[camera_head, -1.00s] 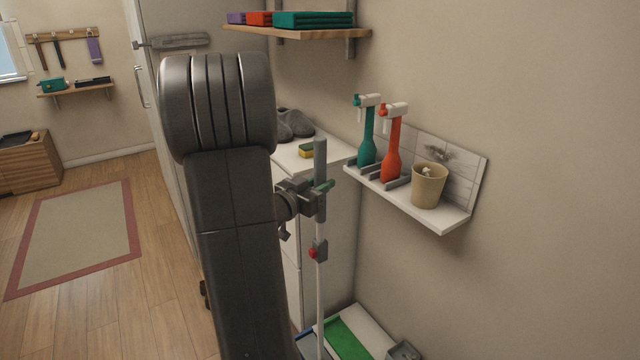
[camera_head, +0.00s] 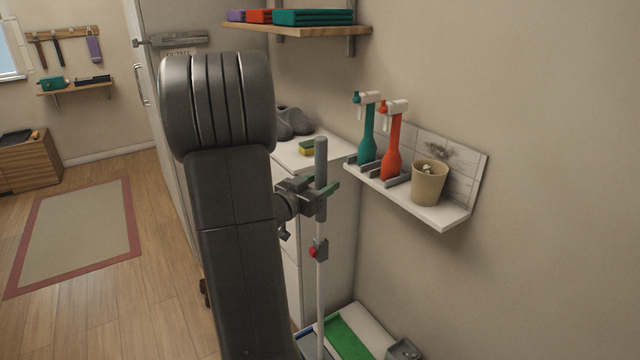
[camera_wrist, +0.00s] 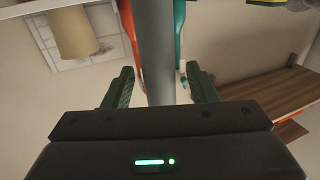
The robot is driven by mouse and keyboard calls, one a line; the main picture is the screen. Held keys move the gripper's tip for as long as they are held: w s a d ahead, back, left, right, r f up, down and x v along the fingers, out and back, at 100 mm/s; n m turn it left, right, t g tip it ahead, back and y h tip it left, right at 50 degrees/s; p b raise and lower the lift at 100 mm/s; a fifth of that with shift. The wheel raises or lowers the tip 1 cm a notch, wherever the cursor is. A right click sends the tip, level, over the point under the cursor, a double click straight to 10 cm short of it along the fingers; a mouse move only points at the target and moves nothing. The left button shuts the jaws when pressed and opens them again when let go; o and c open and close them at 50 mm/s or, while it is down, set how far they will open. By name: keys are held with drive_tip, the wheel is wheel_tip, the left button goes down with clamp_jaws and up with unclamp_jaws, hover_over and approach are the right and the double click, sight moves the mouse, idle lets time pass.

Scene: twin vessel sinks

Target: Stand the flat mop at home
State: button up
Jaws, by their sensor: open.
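The flat mop's upright handle has a grey grip (camera_head: 320,172) at the top and a pale pole (camera_head: 319,290) with a red button on a grey clamp lower down. Its lower end runs down towards the floor, and my arm partly hides the area beside it. My gripper (camera_head: 328,190) is at the grey grip. In the wrist view my gripper (camera_wrist: 160,88) is open, with one green finger on each side of the grey handle (camera_wrist: 157,60). Gaps show between the handle and both fingers.
A wall shelf (camera_head: 440,217) right of the handle holds a teal bottle (camera_head: 367,140), an orange bottle (camera_head: 392,150) and a beige cup (camera_head: 429,183). A white cabinet (camera_head: 330,155) with a sponge stands behind. A green pad (camera_head: 347,338) lies on a low tray below.

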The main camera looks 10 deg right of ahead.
drive_tip(key=v, duration=1.3)
drive_tip(key=shift+s+a+b, duration=0.25)
drive_tip(key=shift+b, duration=0.05)
drive_tip(key=shift+w+d, duration=0.1)
drive_tip(key=x, duration=1.3)
drive_tip(key=shift+w+d+p, duration=0.1)
drive_tip(key=shift+d+p, duration=0.05)
drive_tip(key=shift+p, duration=0.15)
drive_tip(key=shift+w+r, duration=0.1)
drive_tip(key=shift+r, duration=0.1)
